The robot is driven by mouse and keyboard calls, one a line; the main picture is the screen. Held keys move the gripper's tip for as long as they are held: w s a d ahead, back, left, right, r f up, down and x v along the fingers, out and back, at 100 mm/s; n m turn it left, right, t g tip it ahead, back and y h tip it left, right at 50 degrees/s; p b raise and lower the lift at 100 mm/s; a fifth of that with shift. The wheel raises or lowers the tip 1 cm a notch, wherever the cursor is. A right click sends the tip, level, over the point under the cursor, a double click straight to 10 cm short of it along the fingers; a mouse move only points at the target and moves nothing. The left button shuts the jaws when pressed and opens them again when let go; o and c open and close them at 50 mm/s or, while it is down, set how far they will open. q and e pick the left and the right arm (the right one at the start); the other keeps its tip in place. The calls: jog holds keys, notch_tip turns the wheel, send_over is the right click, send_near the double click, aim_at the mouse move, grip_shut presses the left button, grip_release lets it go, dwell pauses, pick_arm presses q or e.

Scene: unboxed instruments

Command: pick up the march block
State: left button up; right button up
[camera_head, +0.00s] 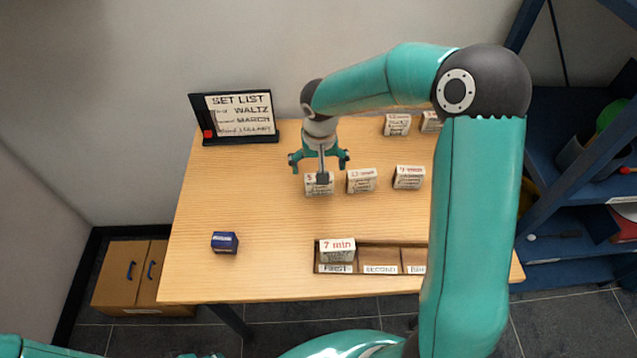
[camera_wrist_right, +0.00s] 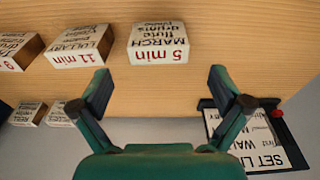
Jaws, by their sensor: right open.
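The march block (camera_head: 319,186) is a white block on the wooden table, leftmost of a row of three. In the right wrist view it (camera_wrist_right: 158,44) reads MARCH, drums and flute on top, with 5 min in red on its side. My right gripper (camera_head: 320,163) is open and empty, fingers spread just behind and above the block in the head view. In the right wrist view the fingertips (camera_wrist_right: 160,80) are apart from the block, which lies beyond them. Part of the block is hidden by the gripper in the head view. My left gripper is not in view.
The lullaby block (camera_head: 361,181) and a 9 min block (camera_head: 408,177) stand to the right. A rack (camera_head: 375,244) holds a 7 min block (camera_head: 337,250) in its FIRST slot; SECOND looks empty. A set list sign (camera_head: 239,116) and blue box (camera_head: 224,242) are left.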

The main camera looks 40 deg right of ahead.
jog(key=f, duration=0.2)
jog(key=f+p, duration=0.1)
jog(key=f, duration=0.2)
jog(key=w+f, duration=0.1)
jog(key=f, duration=0.2)
jog(key=shift+d+f, duration=0.2)
jog(key=shift+d, duration=0.2)
jog(key=c, duration=1.1)
jog(key=shift+r, duration=0.1)
jog(key=shift+c, duration=0.2)
